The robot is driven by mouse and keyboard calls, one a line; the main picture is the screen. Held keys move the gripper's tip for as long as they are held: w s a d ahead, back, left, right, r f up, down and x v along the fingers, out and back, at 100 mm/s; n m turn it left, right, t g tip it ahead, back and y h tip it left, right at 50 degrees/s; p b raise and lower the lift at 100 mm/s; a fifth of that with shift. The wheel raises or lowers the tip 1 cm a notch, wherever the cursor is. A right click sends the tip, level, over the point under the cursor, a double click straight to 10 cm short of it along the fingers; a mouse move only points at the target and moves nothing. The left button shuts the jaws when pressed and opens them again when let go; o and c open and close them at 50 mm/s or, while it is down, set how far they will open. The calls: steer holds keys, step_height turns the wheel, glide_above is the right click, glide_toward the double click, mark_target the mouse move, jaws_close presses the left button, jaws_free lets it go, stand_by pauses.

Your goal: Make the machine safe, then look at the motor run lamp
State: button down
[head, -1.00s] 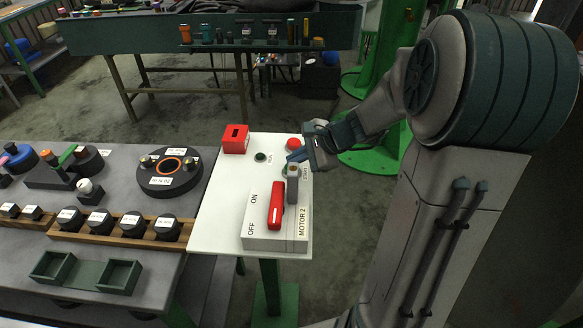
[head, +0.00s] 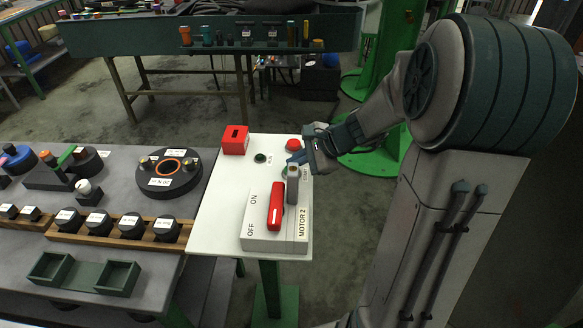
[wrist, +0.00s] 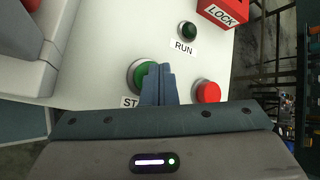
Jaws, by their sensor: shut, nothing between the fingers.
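The MOTOR 2 switch box (head: 249,239) sits on the white panel (head: 215,205), with a red handle (head: 275,206) beside its ON and OFF labels. I cannot tell which label the handle is set to. The RUN lamp (head: 260,158) is dark green and looks unlit; it also shows in the wrist view (wrist: 188,30). My gripper (head: 298,158) is shut and empty. In the wrist view its fingertips (wrist: 159,70) overlap the green start button (wrist: 139,79); contact is unclear. The red button (wrist: 207,92) is right of the fingers. The red LOCK box (head: 235,140) stands at the panel's far left.
A grey upright piece (head: 292,190) stands right of the handle. Left of the panel, a grey bench (head: 120,168) holds a round black fixture (head: 169,185), labelled black parts and green trays (head: 118,278). A rear table (head: 120,42) carries tools. Open floor lies between.

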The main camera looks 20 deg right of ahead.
steer(key=shift+f+b, duration=0.4)
steer(key=shift+f, duration=0.1)
steer(key=shift+r, duration=0.1)
stand_by(0.5)
steer(key=shift+r+p, duration=1.05)
steer(key=shift+r, duration=0.15)
steer(key=shift+r, duration=0.1)
steer(key=shift+r+p, duration=1.9)
steer(key=shift+r, duration=0.5)
